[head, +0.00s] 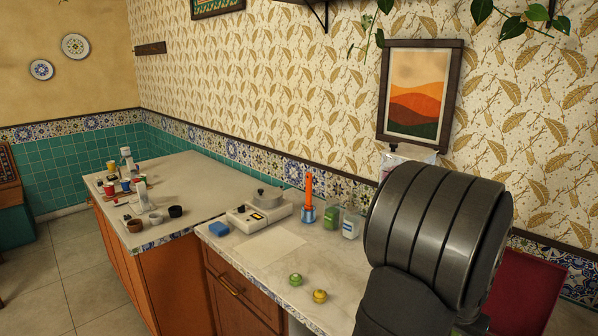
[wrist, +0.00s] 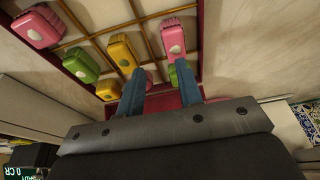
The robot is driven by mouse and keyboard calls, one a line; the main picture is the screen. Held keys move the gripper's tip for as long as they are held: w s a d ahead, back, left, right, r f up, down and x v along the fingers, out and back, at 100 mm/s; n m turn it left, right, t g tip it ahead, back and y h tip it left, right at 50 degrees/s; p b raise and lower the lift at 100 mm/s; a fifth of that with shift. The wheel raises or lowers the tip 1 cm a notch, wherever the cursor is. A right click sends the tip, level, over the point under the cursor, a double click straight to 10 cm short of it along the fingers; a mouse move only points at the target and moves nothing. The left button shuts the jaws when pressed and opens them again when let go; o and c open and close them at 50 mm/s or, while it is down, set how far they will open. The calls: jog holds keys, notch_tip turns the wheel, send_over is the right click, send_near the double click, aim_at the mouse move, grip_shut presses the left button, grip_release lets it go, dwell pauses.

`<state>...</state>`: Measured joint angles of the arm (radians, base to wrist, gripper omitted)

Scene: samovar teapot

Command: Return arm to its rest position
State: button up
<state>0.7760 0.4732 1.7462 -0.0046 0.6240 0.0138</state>
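In the wrist view my gripper (wrist: 158,78) shows two blue fingers standing apart, with no object clearly held between them. The fingers point toward a dark red divided tray (wrist: 197,40) holding pink, yellow and green box-like pieces, including a pink one (wrist: 178,40) and a yellow one (wrist: 122,52). Whether the fingers touch any of them I cannot tell. In the head view my dark grey arm fills the right foreground, and the gripper is hidden. A dark red panel (head: 527,292) shows partly behind the arm.
A framed picture (head: 418,95) hangs behind my arm.

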jog(key=s+d+r, duration=0.3)
jog(key=s+r, duration=0.2)
jog(key=s, duration=0.3)
jog(key=w+a, duration=0.6)
jog(key=a, duration=0.7)
jog(key=w+a+f, duration=0.3)
jog(key=w+f, duration=0.1)
jog(key=w, duration=0.1)
jog(key=w+a+f, duration=0.2)
jog(key=w, duration=0.1)
jog(key=shift+w+a+f, duration=0.15)
jog(key=shift+a+f, duration=0.15)
jog(key=shift+f, duration=0.05)
